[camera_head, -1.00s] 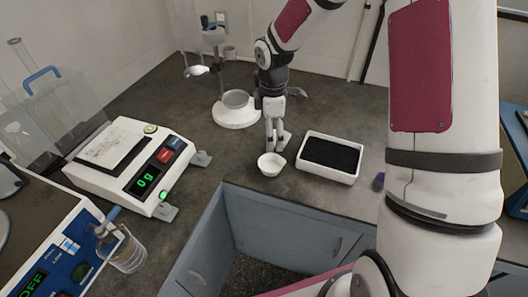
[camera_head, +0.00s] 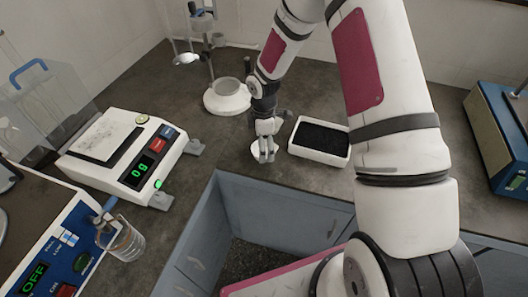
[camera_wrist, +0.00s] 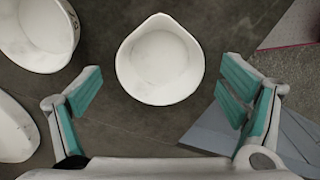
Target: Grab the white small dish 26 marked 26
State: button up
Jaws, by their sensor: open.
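A small white dish with a pouring lip (camera_wrist: 160,62) sits on the dark bench top. In the wrist view it lies between my fingers, apart from both; no number is readable on it. In the head view the dish (camera_head: 255,151) is mostly hidden behind my gripper (camera_head: 264,154), which points down over it. My gripper (camera_wrist: 160,75) is open and empty, with a teal-padded finger on each side of the dish.
A white tray of black material (camera_head: 320,140) stands close to the right of the dish. A stand with a round white base (camera_head: 227,97) is behind. A balance reading 0 g (camera_head: 125,155) is at left. The bench edge and blue cabinet (camera_head: 290,207) lie in front.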

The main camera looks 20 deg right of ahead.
jog(key=shift+f, duration=1.2)
jog(key=c, duration=1.2)
jog(key=shift+r, duration=0.15)
